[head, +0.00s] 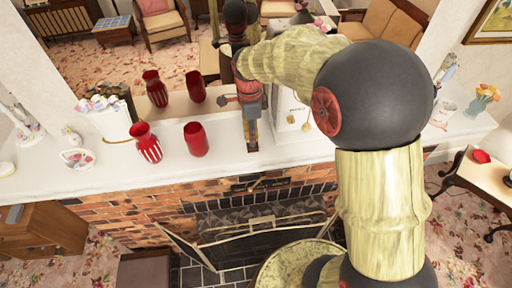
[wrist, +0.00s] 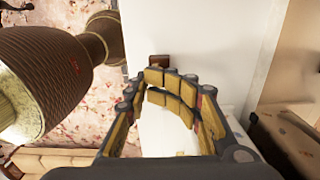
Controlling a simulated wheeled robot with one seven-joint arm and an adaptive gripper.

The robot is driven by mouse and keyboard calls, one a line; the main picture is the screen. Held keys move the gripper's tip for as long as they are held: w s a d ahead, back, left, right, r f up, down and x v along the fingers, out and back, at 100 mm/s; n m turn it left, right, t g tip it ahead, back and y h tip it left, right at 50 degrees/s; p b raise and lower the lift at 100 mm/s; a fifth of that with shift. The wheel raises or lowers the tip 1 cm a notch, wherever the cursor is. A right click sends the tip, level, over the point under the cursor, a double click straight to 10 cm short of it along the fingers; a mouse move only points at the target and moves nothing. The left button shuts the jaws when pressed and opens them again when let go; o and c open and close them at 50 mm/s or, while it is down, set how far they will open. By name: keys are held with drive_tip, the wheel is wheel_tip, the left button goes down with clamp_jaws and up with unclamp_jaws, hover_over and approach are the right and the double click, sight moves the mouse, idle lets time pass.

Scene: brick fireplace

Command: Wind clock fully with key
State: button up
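A white box-like body (head: 291,112) with gold marks on its face, likely the clock, stands on the mantel in the head view. My arm partly covers it. My gripper (head: 250,138) points down just left of it, over the mantel's front part. In the wrist view the dark fingers with yellow pads (wrist: 171,90) curve inward and their tips come together. A small brown block (wrist: 159,61) shows just beyond the tips. I cannot tell whether it is the key or whether the fingers touch it. No key can be made out for certain.
The white mantel (head: 100,178) holds a striped red vase (head: 146,143), a plain red vase (head: 196,139) and figurines to the left. A mirror behind reflects the room. A flower vase (head: 482,101) stands at the right end. The fireplace screen (head: 250,238) is below.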

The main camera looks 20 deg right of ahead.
drive_tip(key=shift+s+r, duration=0.1)
drive_tip(key=shift+s, duration=0.4)
drive_tip(key=shift+w, duration=0.35)
drive_tip(key=shift+s+d, duration=0.1)
drive_tip(key=shift+w, duration=0.3)
drive_tip(key=shift+w+d, duration=0.1)
drive_tip(key=shift+w, duration=0.1)
drive_tip(key=c, duration=0.3)
drive_tip(key=shift+c, duration=1.3)
clamp_jaws()
